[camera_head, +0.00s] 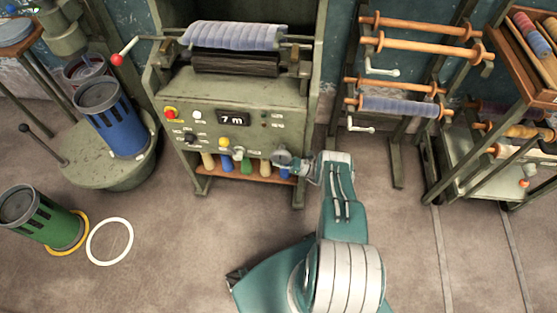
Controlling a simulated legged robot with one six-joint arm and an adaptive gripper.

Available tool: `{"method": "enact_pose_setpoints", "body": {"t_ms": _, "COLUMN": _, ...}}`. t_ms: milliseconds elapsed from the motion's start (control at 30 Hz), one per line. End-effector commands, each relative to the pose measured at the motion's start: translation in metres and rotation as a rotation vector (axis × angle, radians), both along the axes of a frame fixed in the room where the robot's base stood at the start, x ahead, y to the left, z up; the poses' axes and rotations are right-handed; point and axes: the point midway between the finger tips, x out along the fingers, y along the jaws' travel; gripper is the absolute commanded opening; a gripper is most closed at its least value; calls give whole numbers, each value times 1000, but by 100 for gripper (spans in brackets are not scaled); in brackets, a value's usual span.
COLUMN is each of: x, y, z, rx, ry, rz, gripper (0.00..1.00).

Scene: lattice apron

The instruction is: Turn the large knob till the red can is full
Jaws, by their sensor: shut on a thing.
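The olive machine (255,105) stands at the centre with a control panel. My gripper (290,160) reaches to the lower right of this panel. It is shut on a grey round part, which looks like the large knob (281,157); the jaws cover much of it. The display (233,118) reads 7 m. The red can (88,68) is at the upper left, mostly hidden behind the blue can (118,125). Its fill level cannot be seen.
A green can (40,218) stands on the floor at left by a yellow ring (80,232), beside an empty white ring (110,241). A round table (75,162) bears the blue can. Racks with spools (400,105) stand at right. Open floor lies in front.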

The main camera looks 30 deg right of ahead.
Motion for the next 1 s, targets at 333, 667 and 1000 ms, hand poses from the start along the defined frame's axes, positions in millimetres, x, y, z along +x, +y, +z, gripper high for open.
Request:
{"method": "enact_pose_setpoints", "body": {"t_ms": 333, "x": 0, "y": -2, "z": 0, "rx": 0, "ry": 0, "rz": -5, "gripper": 47}}
{"method": "enact_pose_setpoints", "body": {"t_ms": 667, "x": 0, "y": -1, "z": 0, "rx": 0, "ry": 0, "rz": -2, "gripper": 73}}
{"method": "enact_pose_setpoints", "body": {"t_ms": 1000, "x": 1, "y": -1, "z": 15, "rx": 1, "ry": -2, "rz": -1, "gripper": 73}}
